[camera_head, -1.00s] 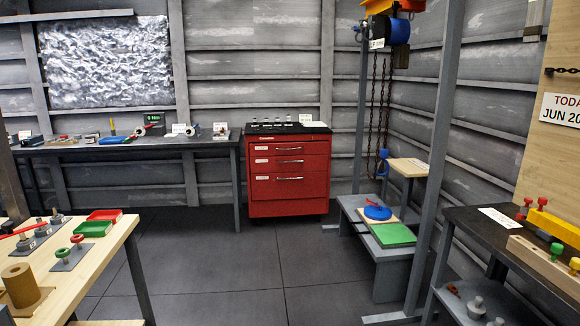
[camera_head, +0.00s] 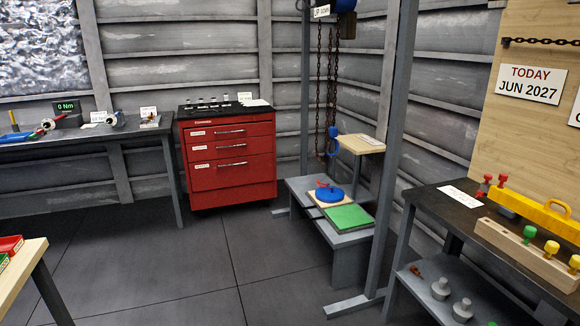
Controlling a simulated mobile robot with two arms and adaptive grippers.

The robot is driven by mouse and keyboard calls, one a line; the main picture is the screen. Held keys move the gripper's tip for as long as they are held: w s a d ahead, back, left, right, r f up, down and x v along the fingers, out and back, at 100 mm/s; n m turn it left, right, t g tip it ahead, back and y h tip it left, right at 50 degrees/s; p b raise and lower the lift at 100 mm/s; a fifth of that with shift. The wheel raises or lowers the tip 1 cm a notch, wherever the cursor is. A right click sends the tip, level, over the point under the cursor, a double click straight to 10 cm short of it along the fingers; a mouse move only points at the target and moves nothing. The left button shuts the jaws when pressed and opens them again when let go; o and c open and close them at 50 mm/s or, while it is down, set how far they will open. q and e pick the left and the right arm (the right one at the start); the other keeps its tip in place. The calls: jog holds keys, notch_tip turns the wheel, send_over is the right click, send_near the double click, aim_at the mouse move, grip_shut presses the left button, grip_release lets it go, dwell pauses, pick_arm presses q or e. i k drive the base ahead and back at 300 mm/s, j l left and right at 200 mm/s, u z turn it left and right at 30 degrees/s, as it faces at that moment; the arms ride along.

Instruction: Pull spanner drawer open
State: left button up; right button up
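A red tool cabinet (camera_head: 232,182) stands against the back wall, left of centre in the head view. Its front has several drawers with metal bar handles and white labels, and all look shut. The label text is too small to read, so I cannot tell which is the spanner drawer. The top drawer (camera_head: 215,132) lies just under the black cabinet top (camera_head: 190,112), which carries small upright items and a white card. Neither of my grippers is in view.
A grey workbench (camera_head: 80,136) stands left of the cabinet. A grey stand (camera_head: 345,238) with a green plate and blue disc, and a steel post (camera_head: 388,160), are to its right. A dark table (camera_head: 450,222) is at right. Dark floor (camera_head: 190,265) before the cabinet is clear.

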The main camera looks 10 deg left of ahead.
aim_at(228, 141)
jog(key=i+j+u, duration=0.4)
jog(key=i, duration=0.6)
jog(key=i+u, duration=0.35)
jog(key=i, duration=2.9)
